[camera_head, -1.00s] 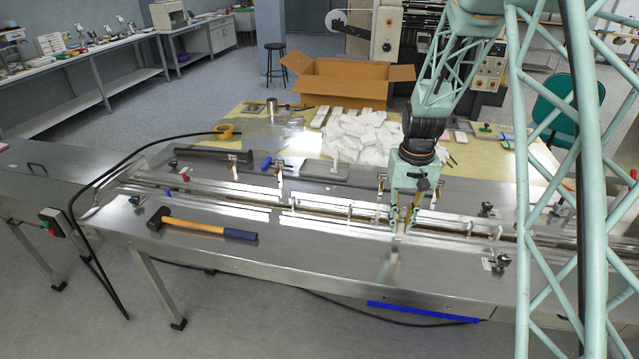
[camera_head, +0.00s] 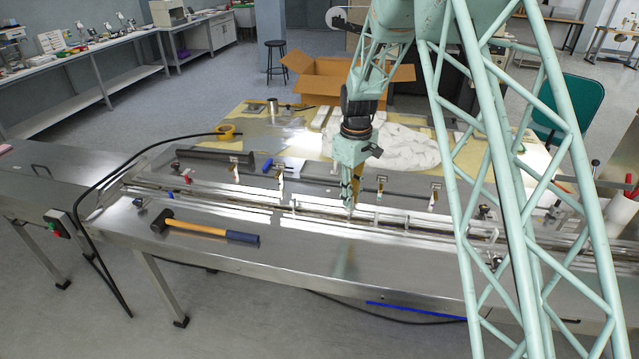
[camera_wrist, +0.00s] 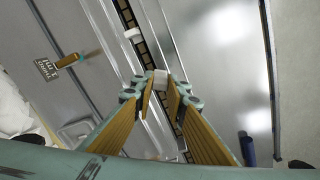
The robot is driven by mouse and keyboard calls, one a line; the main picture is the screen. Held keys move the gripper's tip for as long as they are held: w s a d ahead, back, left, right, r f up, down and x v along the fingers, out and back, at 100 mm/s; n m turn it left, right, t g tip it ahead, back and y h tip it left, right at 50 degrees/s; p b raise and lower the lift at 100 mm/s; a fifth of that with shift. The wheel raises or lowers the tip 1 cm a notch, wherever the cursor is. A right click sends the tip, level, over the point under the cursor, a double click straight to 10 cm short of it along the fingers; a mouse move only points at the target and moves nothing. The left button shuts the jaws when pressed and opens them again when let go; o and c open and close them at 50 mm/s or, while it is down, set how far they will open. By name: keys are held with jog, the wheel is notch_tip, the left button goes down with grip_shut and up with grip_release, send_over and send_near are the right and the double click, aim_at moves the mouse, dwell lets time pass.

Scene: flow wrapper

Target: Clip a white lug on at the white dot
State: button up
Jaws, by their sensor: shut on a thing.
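My gripper (camera_head: 352,204) is low over the long rails in the middle of the steel conveyor table. In the wrist view my gripper (camera_wrist: 160,94) is shut on a small white lug (camera_wrist: 160,79) between its fingertips. The lug is over or at the dark chain slot (camera_wrist: 143,48); I cannot tell whether it touches the chain. Another white lug (camera_wrist: 132,33) sits at the slot farther up in the wrist view. I cannot make out the white dot.
Bright metal rails (camera_head: 250,207) run along both sides of the slot. A hammer (camera_head: 205,230) lies on the clear front of the steel table. Upright brackets (camera_head: 281,180) stand behind the rails. White pouches (camera_head: 405,150) and a cardboard box (camera_head: 325,85) are farther back.

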jog(key=w+a+r+n+p, duration=0.1)
jog(key=w+a+n, duration=0.3)
jog(key=a, duration=0.6)
jog(key=shift+a+r+n+p, duration=0.2)
jog(key=shift+n+p, duration=0.15)
jog(key=shift+n, duration=0.65)
jog(key=shift+f, duration=0.15)
jog(key=shift+f+b, duration=1.75)
jog(key=shift+f, duration=2.35)
jog(key=shift+s+f, duration=0.1)
jog(key=shift+f, duration=0.1)
jog(key=o, duration=0.6)
jog(key=shift+o, duration=0.9)
jog(key=shift+r, duration=0.1)
